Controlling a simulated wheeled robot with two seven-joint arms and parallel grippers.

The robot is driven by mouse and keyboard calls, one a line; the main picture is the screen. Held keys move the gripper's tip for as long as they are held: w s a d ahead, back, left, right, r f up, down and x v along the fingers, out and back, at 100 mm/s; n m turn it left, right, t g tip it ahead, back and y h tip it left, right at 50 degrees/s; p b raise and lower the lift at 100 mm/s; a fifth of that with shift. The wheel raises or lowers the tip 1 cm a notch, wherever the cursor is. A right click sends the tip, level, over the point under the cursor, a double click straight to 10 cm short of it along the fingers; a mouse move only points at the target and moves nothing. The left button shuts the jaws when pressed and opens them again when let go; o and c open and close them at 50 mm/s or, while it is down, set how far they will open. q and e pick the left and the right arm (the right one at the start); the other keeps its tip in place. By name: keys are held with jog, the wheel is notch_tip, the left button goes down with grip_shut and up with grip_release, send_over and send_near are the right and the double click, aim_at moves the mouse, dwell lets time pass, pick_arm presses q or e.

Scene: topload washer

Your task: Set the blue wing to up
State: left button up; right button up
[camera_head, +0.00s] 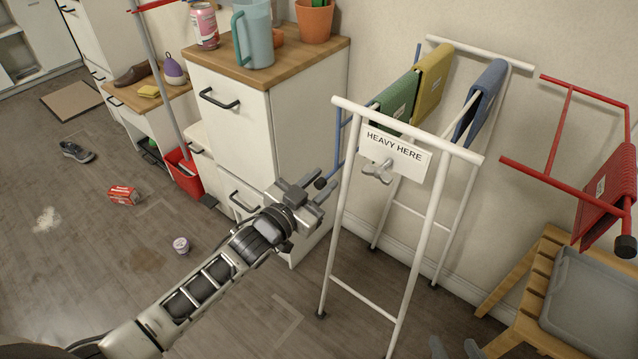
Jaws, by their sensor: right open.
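The drying rack (338,225) stands right of centre with white bars. Its blue wing (337,150) is at the rack's left side and appears to hang down, partly hidden behind the rack and the green cloth. A dark round knob (320,183) shows at its lower front end. My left gripper (322,184) is at this knob, its fingers apart on either side of it. I cannot tell whether they touch it. My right gripper (456,349) shows only its fingertips at the bottom edge, open, below the rack.
A red wing (553,174) with a red cloth (605,192) sticks out right of the rack. Green (392,107), yellow (432,82) and blue (485,95) cloths hang on the rack. A cabinet (225,120) stands close to the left gripper. A wooden bench (520,278) stands at the right.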

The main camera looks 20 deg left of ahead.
pick_arm(q)
grip_shut()
pick_arm(e)
jog(key=shift+s, duration=0.1)
pick_arm(q)
jog(key=shift+a, duration=0.1)
